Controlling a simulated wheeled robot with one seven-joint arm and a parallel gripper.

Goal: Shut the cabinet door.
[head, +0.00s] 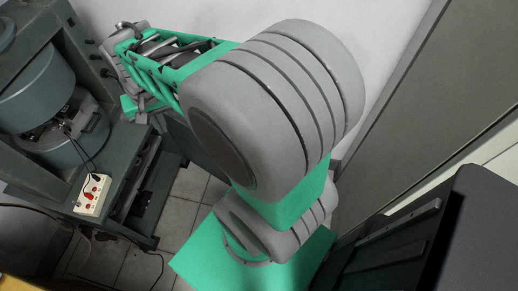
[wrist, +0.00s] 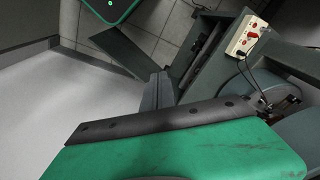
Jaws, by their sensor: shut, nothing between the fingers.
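The cabinet under the magnet stands open at the left in the head view (head: 143,190), and its dark interior shows in the wrist view (wrist: 203,48). What looks like its door is a dark grey panel (wrist: 128,46), swung out at an angle from the cabinet. In the head view the door is mostly hidden behind my arm. My gripper (wrist: 160,78) is shut and empty; its grey fingers appear over the corner where door and cabinet meet. I cannot tell whether they touch. In the head view the gripper end is at the upper left, partly hidden by my arm.
A white box with red sockets (head: 93,194) and cables sits on the cabinet ledge; it also shows in the wrist view (wrist: 244,37). The magnet (head: 38,90) stands above. A white wall (wrist: 50,105) is close behind. Tiled floor (wrist: 165,22) is clear before the cabinet; cables lie at the lower left.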

